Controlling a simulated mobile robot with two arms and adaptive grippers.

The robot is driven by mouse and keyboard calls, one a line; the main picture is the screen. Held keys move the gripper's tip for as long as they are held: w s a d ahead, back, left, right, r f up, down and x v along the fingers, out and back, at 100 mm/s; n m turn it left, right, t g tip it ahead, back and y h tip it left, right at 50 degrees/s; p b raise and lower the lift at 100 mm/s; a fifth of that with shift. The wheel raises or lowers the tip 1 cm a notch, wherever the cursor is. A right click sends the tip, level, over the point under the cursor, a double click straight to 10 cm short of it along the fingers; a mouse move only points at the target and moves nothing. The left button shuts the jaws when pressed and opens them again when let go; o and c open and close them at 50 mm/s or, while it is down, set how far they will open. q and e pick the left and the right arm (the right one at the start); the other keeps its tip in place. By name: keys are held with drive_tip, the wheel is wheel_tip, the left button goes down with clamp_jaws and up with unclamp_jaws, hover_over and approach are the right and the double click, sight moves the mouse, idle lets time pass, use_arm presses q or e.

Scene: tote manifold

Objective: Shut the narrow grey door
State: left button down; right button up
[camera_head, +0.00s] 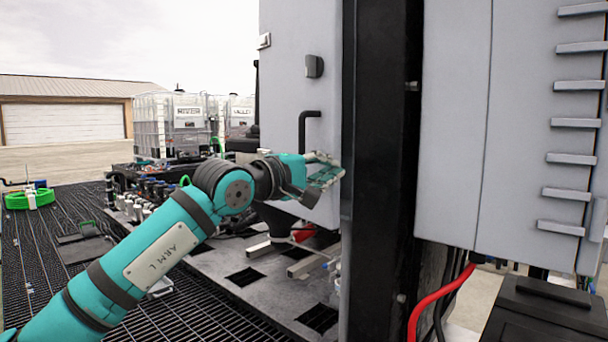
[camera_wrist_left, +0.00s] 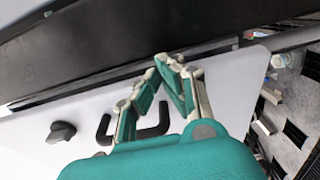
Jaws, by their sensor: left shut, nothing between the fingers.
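The narrow grey door (camera_head: 285,80) stands upright left of the black post in the head view. It has a black bar handle (camera_head: 305,130) and a small dark knob (camera_head: 314,66) above it. My left gripper (camera_head: 332,170) is shut and empty, in front of the door's lower part, below and right of the handle. In the left wrist view, the gripper (camera_wrist_left: 172,68) reaches across the door (camera_wrist_left: 35,125) to its edge beside the dark post. I cannot tell if the fingertips touch the door. The handle (camera_wrist_left: 150,132) is partly hidden behind the fingers. My right gripper is out of view.
The black post (camera_head: 380,170) stands right of the door. A large grey cabinet (camera_head: 455,120) with ledges is further right, with a red hose (camera_head: 432,298) below it. Clear tote containers (camera_head: 175,120) stand behind on the left. Dark grating (camera_head: 60,255) covers the floor.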

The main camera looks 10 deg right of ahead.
use_arm(q)
drive_tip(key=shift+w+d+n+t+y, duration=0.3)
drive_tip(key=shift+d+t, duration=0.1)
drive_tip(key=shift+d, duration=0.2)
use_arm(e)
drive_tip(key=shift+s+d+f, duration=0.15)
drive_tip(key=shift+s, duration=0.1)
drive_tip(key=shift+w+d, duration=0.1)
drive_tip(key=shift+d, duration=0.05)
